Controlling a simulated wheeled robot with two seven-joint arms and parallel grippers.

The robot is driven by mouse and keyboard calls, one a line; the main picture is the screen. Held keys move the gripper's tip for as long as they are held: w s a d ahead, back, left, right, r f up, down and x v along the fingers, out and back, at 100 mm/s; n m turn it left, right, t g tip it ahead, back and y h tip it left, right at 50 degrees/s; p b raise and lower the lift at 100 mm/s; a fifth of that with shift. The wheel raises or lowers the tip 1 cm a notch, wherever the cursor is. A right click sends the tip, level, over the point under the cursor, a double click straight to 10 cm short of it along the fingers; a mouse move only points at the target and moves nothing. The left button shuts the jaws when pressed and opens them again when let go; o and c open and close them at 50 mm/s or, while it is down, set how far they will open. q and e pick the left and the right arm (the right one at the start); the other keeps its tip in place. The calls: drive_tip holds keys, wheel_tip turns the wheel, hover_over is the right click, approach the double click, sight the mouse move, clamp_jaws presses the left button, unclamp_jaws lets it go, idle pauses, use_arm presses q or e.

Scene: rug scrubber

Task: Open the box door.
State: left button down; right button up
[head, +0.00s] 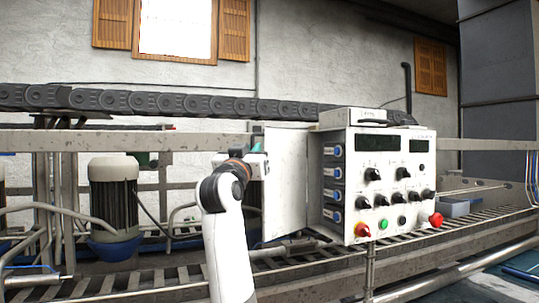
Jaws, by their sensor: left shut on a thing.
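The white control box (395,165) stands right of centre, with dark displays, knobs and coloured buttons on its front. A pale flat door panel (287,185) stands out to the left of the box, swung away from it. My left arm comes up from the bottom centre. My left gripper (262,163) is at the panel's left edge, in its upper half, and is shut on the door's edge. The fingertips are small here and partly hidden by the wrist. My right gripper is not in view.
A slatted metal conveyor frame (170,277) runs along the front below the box. A grey motor (114,195) stands at the left behind it. A horizontal rail (150,141) and a black chain (160,102) run behind. A red knob (436,219) sticks out at the box's right.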

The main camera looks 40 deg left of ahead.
use_arm(q)
drive_tip(key=shift+w+a+m+t+h, duration=0.1)
drive_tip(key=shift+a+m+t+h, duration=0.3)
drive_tip(key=shift+a, duration=1.4)
drive_tip(key=c, duration=1.5)
unclamp_jaws()
drive_tip(key=shift+c, duration=0.2)
drive_tip(key=b+v, duration=0.6)
drive_tip(key=v, duration=0.6)
drive_tip(key=shift+r+b, duration=0.2)
drive_tip(key=shift+b, duration=0.15)
